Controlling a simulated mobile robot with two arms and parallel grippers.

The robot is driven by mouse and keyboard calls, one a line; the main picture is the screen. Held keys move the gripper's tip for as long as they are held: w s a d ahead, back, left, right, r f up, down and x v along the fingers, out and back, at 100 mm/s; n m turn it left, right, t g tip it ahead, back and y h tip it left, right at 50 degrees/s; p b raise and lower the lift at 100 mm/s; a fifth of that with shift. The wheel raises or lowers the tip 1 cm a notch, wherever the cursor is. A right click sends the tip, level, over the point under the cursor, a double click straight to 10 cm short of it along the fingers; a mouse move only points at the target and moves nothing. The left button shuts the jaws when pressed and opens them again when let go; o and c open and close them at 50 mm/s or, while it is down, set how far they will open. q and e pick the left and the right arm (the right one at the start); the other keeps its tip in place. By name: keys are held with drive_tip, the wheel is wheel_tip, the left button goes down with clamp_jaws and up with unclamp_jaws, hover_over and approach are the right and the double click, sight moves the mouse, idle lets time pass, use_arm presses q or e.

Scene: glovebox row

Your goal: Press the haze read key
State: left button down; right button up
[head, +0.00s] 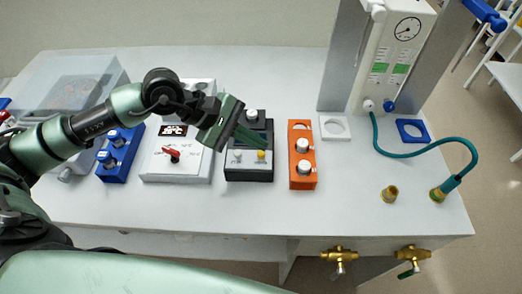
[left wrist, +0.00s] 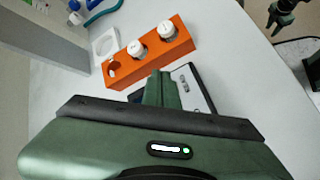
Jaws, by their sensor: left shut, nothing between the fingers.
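A dark instrument box (head: 249,175) stands mid-bench, with a light front panel that carries a yellow knob or button (head: 262,155) and a small grey lever (head: 238,157). A pale round part sits at its back. I cannot read which control is the haze read key. My left gripper (head: 262,145) is shut and empty, its green fingers pointing down over the box near the yellow control. I cannot tell whether the tips touch. In the left wrist view the fingers (left wrist: 162,88) hide much of the box, and only part of its panel (left wrist: 190,85) shows.
An orange block (head: 302,172) with white-capped vials stands close to the right of the box. A white unit (head: 155,170) with a red pointer and a blue block (head: 115,172) stand to the left. A teal hose (head: 430,152) crosses the right side.

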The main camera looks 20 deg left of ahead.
sight(257, 155)
use_arm(q)
drive_tip(key=shift+r, duration=0.1)
wheel_tip(257, 155, up, 5)
drive_tip(key=shift+f+p, duration=0.1)
drive_tip(key=shift+p, duration=0.85)
idle(0.4)
